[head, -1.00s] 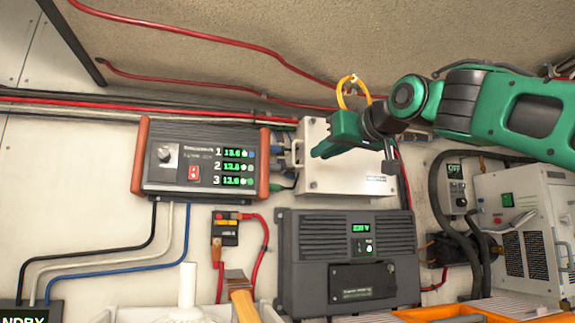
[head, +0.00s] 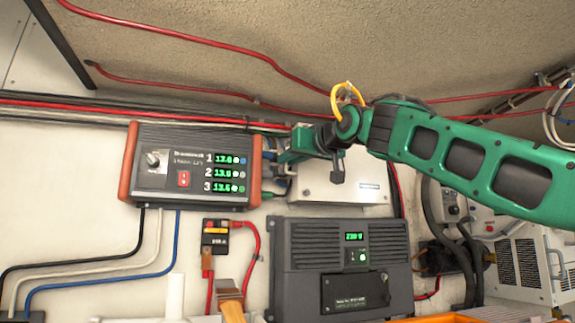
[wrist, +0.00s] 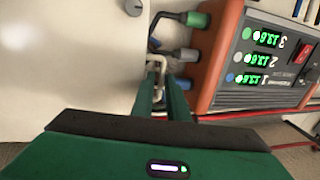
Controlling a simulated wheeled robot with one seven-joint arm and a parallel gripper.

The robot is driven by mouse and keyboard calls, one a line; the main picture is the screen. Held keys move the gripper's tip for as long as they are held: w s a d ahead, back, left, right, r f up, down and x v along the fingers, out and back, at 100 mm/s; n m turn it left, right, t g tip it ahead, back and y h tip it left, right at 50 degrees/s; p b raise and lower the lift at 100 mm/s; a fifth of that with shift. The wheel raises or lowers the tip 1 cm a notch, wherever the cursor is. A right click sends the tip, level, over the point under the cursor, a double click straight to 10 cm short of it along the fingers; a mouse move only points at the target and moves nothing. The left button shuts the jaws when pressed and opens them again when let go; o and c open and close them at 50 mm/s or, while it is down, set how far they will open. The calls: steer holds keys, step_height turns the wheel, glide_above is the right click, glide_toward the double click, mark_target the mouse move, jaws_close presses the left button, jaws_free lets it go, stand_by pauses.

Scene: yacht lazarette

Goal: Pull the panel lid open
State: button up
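The panel is a white box (head: 345,185) on the wall in the head view, with its lid facing out. In the wrist view the lid (wrist: 65,50) is the pale flat face at left, with a round knob-like part at its top. My gripper (head: 287,158) is at the box's left edge in the head view. In the wrist view its two green fingers (wrist: 162,85) are slightly apart, with a small whitish bracket-like handle (wrist: 157,64) at their tips. Contact with it cannot be made out.
An orange-sided display unit (head: 190,165) sits close left of my gripper, with cable plugs (wrist: 185,53) between it and the box. A dark grey charger unit (head: 340,265) is below. A yellow cable loop (head: 347,90) hangs above. White equipment (head: 525,260) stands at right.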

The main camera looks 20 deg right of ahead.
jaws_close()
stand_by(1.4)
